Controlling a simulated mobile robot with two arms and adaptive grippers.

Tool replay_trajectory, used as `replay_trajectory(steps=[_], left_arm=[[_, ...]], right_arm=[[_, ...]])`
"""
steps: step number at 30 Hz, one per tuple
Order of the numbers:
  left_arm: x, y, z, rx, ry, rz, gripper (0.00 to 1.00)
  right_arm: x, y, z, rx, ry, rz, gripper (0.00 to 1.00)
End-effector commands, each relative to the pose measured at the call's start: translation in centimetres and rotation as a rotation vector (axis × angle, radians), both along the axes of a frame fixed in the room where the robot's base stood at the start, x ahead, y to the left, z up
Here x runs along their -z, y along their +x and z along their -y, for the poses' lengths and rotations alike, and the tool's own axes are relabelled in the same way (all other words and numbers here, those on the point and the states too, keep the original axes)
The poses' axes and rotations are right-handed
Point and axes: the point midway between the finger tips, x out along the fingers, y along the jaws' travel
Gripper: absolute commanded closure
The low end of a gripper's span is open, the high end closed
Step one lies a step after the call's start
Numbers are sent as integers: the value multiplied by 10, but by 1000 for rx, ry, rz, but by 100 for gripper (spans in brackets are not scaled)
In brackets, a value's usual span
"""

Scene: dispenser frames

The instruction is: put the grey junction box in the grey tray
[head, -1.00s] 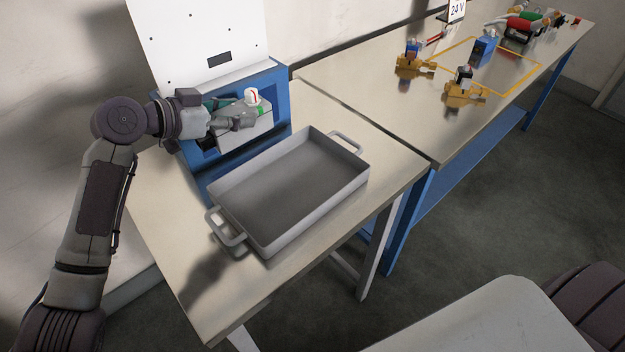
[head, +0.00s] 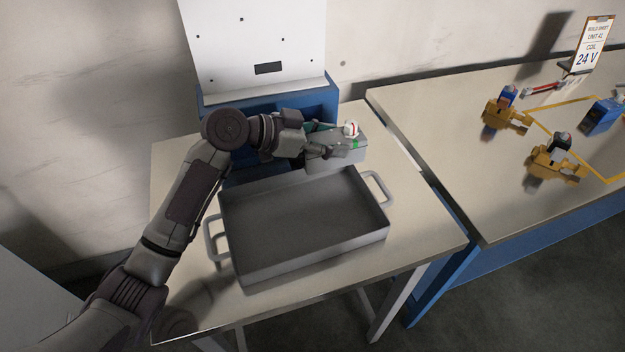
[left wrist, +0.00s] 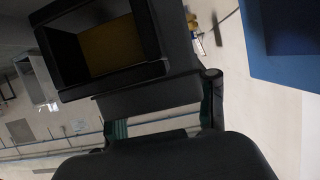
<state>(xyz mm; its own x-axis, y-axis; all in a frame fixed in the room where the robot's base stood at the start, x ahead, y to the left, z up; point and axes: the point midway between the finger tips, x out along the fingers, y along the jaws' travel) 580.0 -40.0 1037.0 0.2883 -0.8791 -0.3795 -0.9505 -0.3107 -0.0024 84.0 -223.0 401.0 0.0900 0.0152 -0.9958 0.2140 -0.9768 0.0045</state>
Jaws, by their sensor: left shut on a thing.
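The grey junction box (head: 342,148) is in my left gripper (head: 335,150), at the far rim of the grey tray as seen in the head view. Whether the box touches the rim cannot be told. The grey tray (head: 318,257) stands empty on the table, a handle at each end. My right gripper is not in view.
A blue dispenser (head: 330,97) with a white back panel (head: 255,40) stands behind the tray. A second table to the right holds yellow fixtures (head: 556,170), a blue block (head: 601,116) and a 24 V sign (head: 588,45). Bare tabletop lies right of the tray.

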Motion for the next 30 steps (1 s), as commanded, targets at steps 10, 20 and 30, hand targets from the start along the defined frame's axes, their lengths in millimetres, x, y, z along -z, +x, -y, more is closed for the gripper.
replay_trajectory(steps=[10, 20, 30], left_arm=[[31, -38, -40, 0, -3, 0, 87], [69, -40, -41, -2, -3, -3, 87], [75, -39, -41, -1, -2, 1, 87]], right_arm=[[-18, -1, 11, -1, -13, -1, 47], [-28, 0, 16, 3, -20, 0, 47], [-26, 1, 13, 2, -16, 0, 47]])
